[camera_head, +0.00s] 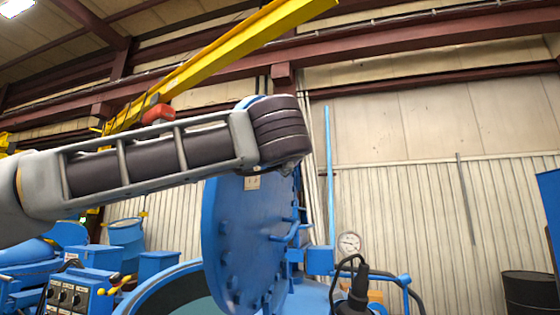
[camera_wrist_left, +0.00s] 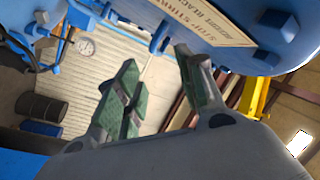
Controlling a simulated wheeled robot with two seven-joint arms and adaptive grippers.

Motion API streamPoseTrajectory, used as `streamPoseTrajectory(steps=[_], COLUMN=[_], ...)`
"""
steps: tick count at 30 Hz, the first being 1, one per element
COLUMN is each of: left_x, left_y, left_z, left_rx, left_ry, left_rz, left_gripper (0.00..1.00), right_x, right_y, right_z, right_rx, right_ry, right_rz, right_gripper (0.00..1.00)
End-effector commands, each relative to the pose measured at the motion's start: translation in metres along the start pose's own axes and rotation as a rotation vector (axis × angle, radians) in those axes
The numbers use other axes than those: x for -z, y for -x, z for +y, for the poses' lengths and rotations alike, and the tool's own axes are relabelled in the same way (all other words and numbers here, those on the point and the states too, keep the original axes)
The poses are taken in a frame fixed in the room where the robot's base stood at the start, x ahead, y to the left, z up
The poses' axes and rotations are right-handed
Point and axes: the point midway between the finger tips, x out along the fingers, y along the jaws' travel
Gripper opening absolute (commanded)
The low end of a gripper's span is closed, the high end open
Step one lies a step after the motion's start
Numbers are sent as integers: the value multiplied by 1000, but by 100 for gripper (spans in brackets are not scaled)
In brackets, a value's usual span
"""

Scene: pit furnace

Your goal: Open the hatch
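The hatch (camera_head: 235,240) is a thick blue round lid with bolts round its edge. In the head view it stands steeply tilted, nearly upright, beside the round blue furnace rim (camera_head: 160,284), whose opening partly shows. A blue handle (camera_head: 290,234) sticks out from its right side. In the left wrist view the hatch (camera_wrist_left: 225,30) fills the top, with a printed label on it. My left gripper (camera_wrist_left: 156,57) is open, its two fingers apart with nothing between them, close to the hatch. In the head view my left arm crosses the hatch's top and the gripper is hidden.
A pressure gauge (camera_head: 349,243) and a black fitting with cables (camera_head: 358,285) stand right of the hatch. A control box with knobs (camera_head: 72,296) is at lower left. A dark barrel (camera_head: 530,292) stands far right. A yellow crane beam (camera_head: 215,60) runs overhead.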

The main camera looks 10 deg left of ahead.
Motion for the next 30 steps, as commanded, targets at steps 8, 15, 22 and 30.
streamPoseTrajectory(steps=[8, 15, 22, 30], left_x=[-1, -1, 0, 0], left_y=[12, 20, 22, 21], left_z=[1, 2, 2, 2], left_rx=[0, -1, -1, 0], left_ry=[0, 0, 0, -1], left_rz=[0, 0, 0, -1], left_gripper=[38, 38, 38, 38], right_x=[0, -1, -1, 0], right_y=[-5, -8, -8, -7], right_z=[0, 0, 0, 0], right_rx=[0, 0, 0, 0], right_ry=[0, 0, 0, 0], right_rz=[0, 0, 0, 1], right_gripper=[0, 0, 0, 0])
